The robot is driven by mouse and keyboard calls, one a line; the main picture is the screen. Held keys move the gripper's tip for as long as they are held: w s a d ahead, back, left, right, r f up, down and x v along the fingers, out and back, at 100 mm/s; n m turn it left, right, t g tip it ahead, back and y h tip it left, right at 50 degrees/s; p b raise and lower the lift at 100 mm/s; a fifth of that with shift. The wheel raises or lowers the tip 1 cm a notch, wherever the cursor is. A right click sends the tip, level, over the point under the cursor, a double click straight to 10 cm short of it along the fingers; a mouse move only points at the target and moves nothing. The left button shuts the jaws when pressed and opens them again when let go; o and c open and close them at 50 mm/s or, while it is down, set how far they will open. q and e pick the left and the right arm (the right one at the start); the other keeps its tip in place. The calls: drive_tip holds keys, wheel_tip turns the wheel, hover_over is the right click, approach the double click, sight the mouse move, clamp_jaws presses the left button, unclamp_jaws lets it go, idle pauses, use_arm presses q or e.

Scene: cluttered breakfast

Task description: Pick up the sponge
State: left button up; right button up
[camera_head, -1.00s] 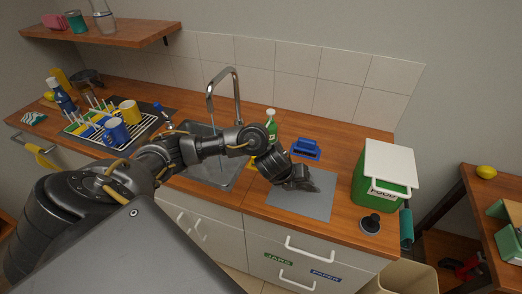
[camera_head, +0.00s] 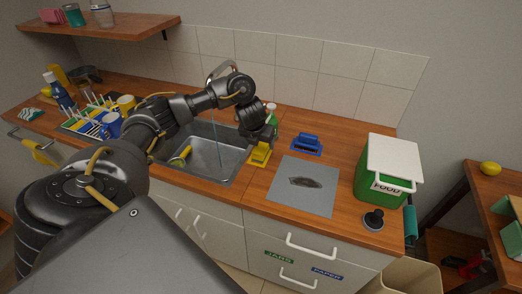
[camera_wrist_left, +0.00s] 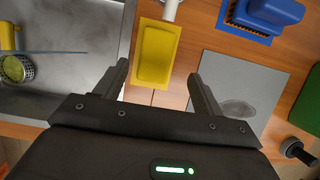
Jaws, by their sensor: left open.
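A yellow sponge (camera_head: 260,154) lies on a yellow mat on the wooden counter, between the sink and the grey mat. In the left wrist view the sponge (camera_wrist_left: 155,53) shows as a yellow block just beyond the fingertips, roughly centred between them. My left gripper (camera_head: 262,137) is above the sponge and partly hides it in the head view. In the left wrist view its jaws (camera_wrist_left: 158,73) are apart with nothing between them. My right gripper is not in view.
The sink (camera_head: 210,152) is on the left, with a yellow-green item in it. A blue block (camera_head: 308,139) on a blue mat, a grey mat (camera_head: 310,200) with a dark smudge, a green food bin (camera_head: 372,186) and a dark round knob-like item (camera_head: 373,220) stand to the right.

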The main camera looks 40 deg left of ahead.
sight(260, 148)
use_arm(q)
drive_tip(key=shift+w+a+f, duration=0.1)
drive_tip(key=shift+f, duration=0.35)
drive_tip(key=shift+a+b+x, duration=0.15)
drive_tip(key=shift+b+x, duration=0.15)
drive_tip(key=shift+x, duration=0.85)
drive_tip(key=shift+a+b+x, duration=0.2)
drive_tip(key=shift+b+x, duration=0.1)
drive_tip(key=shift+x, duration=0.8)
drive_tip(key=shift+r, duration=0.1)
drive_tip(key=shift+c, duration=0.3)
drive_tip(key=c, duration=1)
